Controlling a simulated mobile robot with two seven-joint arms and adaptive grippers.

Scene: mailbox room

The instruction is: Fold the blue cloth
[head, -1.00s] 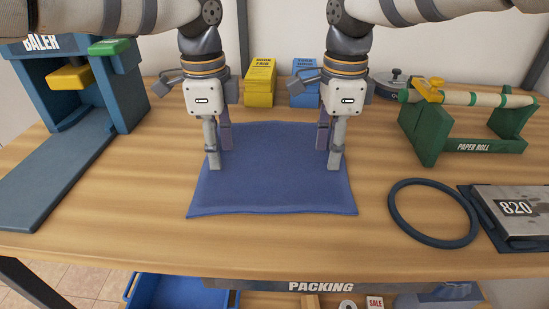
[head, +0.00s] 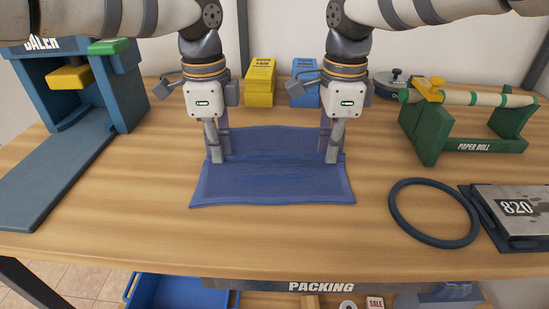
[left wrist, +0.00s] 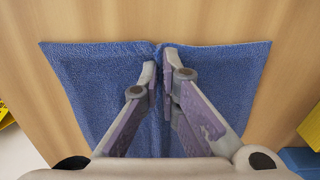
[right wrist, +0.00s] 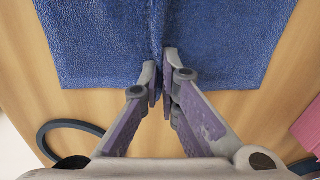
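The blue cloth (head: 272,186) lies on the wooden table in front of me, with a raised crease running across its middle between my grippers. My left gripper (head: 219,156) points down at the left part of this crease. Its fingers are nearly together on a pinched ridge of cloth, as the left wrist view (left wrist: 161,90) shows. My right gripper (head: 329,156) points down at the right part of the crease. Its fingers are closed in the same way on a ridge, seen in the right wrist view (right wrist: 161,85). The cloth between the fingertips is mostly hidden.
A blue baler (head: 70,95) stands at the left. Yellow (head: 260,82) and blue (head: 305,88) boxes stand behind the cloth. A green paper roll stand (head: 428,135), a dark ring (head: 400,222) and a scale (head: 520,208) are at the right. The table in front is clear.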

